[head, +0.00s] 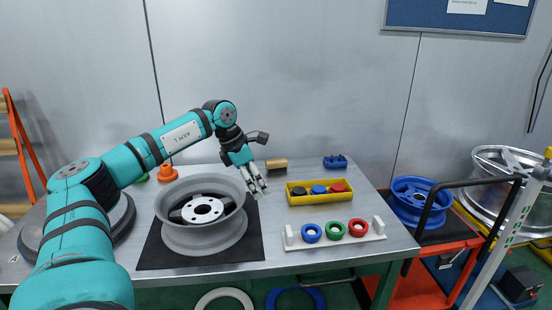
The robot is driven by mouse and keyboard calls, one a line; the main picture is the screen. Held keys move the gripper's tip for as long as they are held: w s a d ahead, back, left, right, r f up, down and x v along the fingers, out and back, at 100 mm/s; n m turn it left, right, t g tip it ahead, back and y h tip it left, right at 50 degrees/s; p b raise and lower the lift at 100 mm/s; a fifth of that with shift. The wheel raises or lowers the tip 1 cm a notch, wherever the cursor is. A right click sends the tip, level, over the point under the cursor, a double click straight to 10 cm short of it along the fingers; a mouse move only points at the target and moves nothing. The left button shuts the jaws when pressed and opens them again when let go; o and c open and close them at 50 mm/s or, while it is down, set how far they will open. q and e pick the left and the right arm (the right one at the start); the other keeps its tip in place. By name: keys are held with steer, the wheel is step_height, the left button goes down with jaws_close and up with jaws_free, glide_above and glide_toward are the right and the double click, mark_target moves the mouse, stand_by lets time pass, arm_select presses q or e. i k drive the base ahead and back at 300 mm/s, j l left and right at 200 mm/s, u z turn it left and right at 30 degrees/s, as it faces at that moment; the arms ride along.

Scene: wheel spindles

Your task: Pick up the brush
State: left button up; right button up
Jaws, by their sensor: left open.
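A small tan-brown block-shaped thing (277,164), likely the brush, lies at the back of the table near the wall. It is too small to make out bristles. My left gripper (259,188) hangs at the right rim of the grey wheel, in front of the block and a little left of it. Its fingers point down and are apart, with nothing seen between them. It is clear of the block. My right gripper is not in view.
A grey wheel (183,238) stands on a black mat (253,246). To the right are a yellow tray (317,199) with coloured parts, a white rack (372,236) with three rings, and a blue piece (336,161). A red cart (417,286) carries a blue wheel (413,211).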

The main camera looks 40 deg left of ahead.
mark_target(277, 164)
steer(key=i+j, duration=0.3)
steer(key=j, duration=0.15)
steer(key=i+j, duration=0.3)
steer(key=j, duration=0.15)
steer(key=i+j, duration=0.3)
steer(key=j, duration=0.15)
